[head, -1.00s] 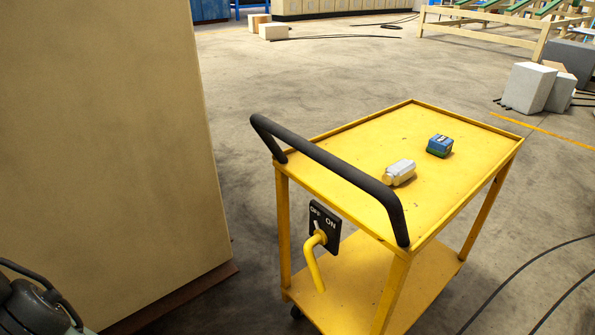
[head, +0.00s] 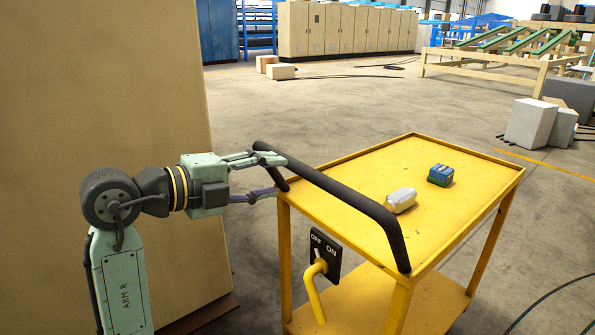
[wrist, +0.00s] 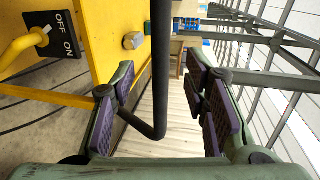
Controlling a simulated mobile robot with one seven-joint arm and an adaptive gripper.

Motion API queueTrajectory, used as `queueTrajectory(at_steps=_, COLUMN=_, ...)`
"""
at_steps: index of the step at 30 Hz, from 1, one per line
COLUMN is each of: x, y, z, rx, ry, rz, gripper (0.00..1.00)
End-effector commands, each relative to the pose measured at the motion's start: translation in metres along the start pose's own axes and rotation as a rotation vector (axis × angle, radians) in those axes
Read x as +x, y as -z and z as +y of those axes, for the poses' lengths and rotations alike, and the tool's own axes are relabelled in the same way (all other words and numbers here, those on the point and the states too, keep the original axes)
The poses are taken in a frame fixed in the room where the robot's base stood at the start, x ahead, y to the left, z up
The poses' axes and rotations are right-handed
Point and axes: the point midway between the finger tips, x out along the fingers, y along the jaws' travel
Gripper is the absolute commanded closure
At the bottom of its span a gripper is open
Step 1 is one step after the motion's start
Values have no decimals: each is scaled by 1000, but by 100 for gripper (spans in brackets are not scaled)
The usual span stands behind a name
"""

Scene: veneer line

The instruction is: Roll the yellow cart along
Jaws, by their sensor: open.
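The yellow cart (head: 463,225) stands upright on the floor, with a top tray, a lower shelf and a black push handle (head: 345,199) along its near side. My gripper (head: 275,176) is at the handle's left end, one finger above the bar and one below. In the wrist view the handle (wrist: 160,70) runs between the spread, purple-padded fingers, which do not look closed on it. The cart also shows in the wrist view (wrist: 97,25). A yellow lever (head: 315,288) sits on a black OFF/ON plate (head: 326,256) under the handle, pointing down.
A large tan panel (head: 110,90) stands close left. Grey blocks (head: 531,123) and dark cables lie at right. Open floor (head: 370,105) extends behind the cart.

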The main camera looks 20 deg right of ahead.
Motion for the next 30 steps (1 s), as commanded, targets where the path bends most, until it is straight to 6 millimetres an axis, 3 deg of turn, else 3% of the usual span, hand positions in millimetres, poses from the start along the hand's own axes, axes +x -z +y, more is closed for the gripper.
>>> queueTrajectory(at_steps=9, x=60, y=0, z=-2, rx=-3, ry=2, rz=1, gripper=59)
queueTrajectory(at_steps=15, x=84, y=0, z=-2, rx=-2, ry=2, rz=-2, gripper=59)
queueTrajectory(at_steps=26, x=90, y=-1, z=-1, rx=-2, ry=4, rz=-4, gripper=59)
queueTrajectory(at_steps=30, x=90, y=-1, z=-1, rx=-2, ry=4, rz=-4, gripper=67)
